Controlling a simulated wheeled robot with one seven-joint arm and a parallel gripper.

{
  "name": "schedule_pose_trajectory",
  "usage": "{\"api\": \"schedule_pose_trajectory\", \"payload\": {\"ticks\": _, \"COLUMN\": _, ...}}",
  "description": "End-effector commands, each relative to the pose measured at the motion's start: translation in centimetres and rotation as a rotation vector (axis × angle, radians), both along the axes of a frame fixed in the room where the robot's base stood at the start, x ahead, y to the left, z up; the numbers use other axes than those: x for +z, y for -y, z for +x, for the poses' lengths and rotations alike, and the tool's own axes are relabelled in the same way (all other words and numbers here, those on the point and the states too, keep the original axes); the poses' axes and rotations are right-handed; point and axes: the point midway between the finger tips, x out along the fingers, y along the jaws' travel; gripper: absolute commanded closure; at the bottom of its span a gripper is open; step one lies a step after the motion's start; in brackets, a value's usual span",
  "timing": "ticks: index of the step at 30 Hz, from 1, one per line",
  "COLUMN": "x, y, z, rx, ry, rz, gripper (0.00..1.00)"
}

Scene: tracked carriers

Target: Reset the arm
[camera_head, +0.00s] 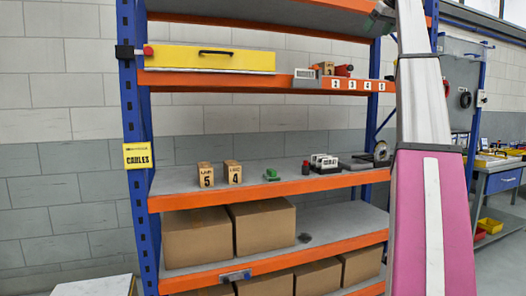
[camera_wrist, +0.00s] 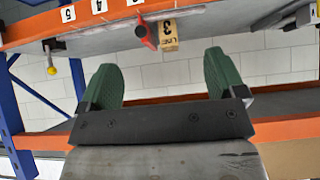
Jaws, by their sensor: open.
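My gripper (camera_wrist: 161,68) shows in the wrist view with its two green fingers spread wide apart. Nothing is between the fingers. Beyond them are the shelf rack and the pale block wall. My arm, with pink and white links, rises along the right side of the head view in front of the rack. The fingers cannot be clearly made out in the head view.
A blue and orange rack (camera_head: 131,140) fills the middle. It bears a yellow case (camera_head: 210,60), small boxes marked 5 (camera_head: 206,176) and 4 (camera_head: 233,175), a green item (camera_head: 271,175) and large cartons (camera_head: 197,237). A blue workbench (camera_head: 503,182) stands at right.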

Motion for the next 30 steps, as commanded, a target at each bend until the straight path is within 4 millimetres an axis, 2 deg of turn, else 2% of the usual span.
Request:
{"api": "schedule_pose_trajectory", "payload": {"ticks": 2, "x": 0.0, "y": 0.0, "z": 0.0, "rx": 0.0, "ry": 0.0, "rz": 0.0, "gripper": 0.11}}
{"api": "schedule_pose_trajectory", "payload": {"ticks": 11, "x": -4.1, "y": -0.2, "z": 1.5, "rx": -0.013, "ry": -0.026, "rz": 0.012, "gripper": 0.11}}
{"api": "schedule_pose_trajectory", "payload": {"ticks": 14, "x": -6.0, "y": -0.4, "z": 2.2, "rx": -0.02, "ry": -0.037, "rz": 0.018, "gripper": 0.11}}
{"api": "schedule_pose_trajectory", "payload": {"ticks": 20, "x": -11.1, "y": -0.9, "z": 3.9, "rx": -0.037, "ry": -0.069, "rz": 0.034, "gripper": 0.11}}
{"api": "schedule_pose_trajectory", "payload": {"ticks": 23, "x": -14.7, "y": -1.3, "z": 4.8, "rx": -0.049, "ry": -0.092, "rz": 0.042, "gripper": 0.11}}
{"api": "schedule_pose_trajectory", "payload": {"ticks": 26, "x": -19.4, "y": -2.1, "z": 6.0, "rx": -0.064, "ry": -0.122, "rz": 0.054, "gripper": 0.11}}
{"api": "schedule_pose_trajectory", "payload": {"ticks": 30, "x": -27.5, "y": -3.4, "z": 7.4, "rx": -0.09, "ry": -0.174, "rz": 0.068, "gripper": 0.11}}
